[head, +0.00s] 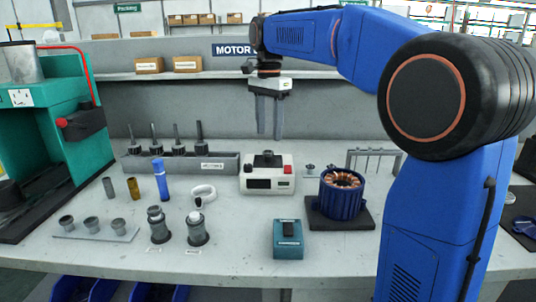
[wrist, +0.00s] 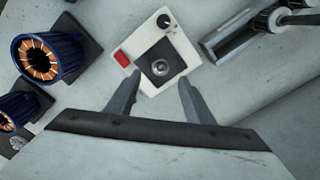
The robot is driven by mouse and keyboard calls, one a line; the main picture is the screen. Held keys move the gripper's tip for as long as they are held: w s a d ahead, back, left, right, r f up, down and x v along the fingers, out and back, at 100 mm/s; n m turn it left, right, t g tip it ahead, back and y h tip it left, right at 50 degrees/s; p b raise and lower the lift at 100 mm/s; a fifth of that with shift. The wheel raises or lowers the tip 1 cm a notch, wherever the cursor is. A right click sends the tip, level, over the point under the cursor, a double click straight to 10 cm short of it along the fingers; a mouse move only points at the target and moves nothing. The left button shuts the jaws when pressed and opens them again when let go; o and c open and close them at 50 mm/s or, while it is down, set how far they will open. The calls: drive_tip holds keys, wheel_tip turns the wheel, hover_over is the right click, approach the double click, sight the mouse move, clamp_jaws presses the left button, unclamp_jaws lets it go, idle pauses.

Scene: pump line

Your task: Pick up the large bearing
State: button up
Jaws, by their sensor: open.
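My gripper (head: 270,136) hangs fingers down above the middle of the bench, open and empty. In the wrist view my gripper (wrist: 159,80) has its two fingers apart, on either side of a white device. That white device (head: 256,184) has a red button and a dark plate on top, and it also shows in the wrist view (wrist: 145,88). A small round metallic part (wrist: 160,67) sits in the middle of the plate. I cannot tell whether it is the large bearing. Several small grey round parts (head: 92,223) stand on a strip at front left; their kind is unclear.
A blue stator with copper windings (head: 341,202) stands on a black pad right of the device. A teal box (head: 288,240) is in front. A grey rack with upright tools (head: 180,163), a blue cylinder (head: 161,182) and a white ring (head: 203,194) are left. A teal machine (head: 40,130) borders the far left.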

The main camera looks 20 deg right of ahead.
sight(269, 152)
drive_tip(key=shift+f, duration=2.75)
drive_tip(key=shift+c, duration=0.6)
drive_tip(key=c, duration=0.8)
wheel_tip(269, 152, up, 10)
drive_tip(key=shift+r, duration=0.1)
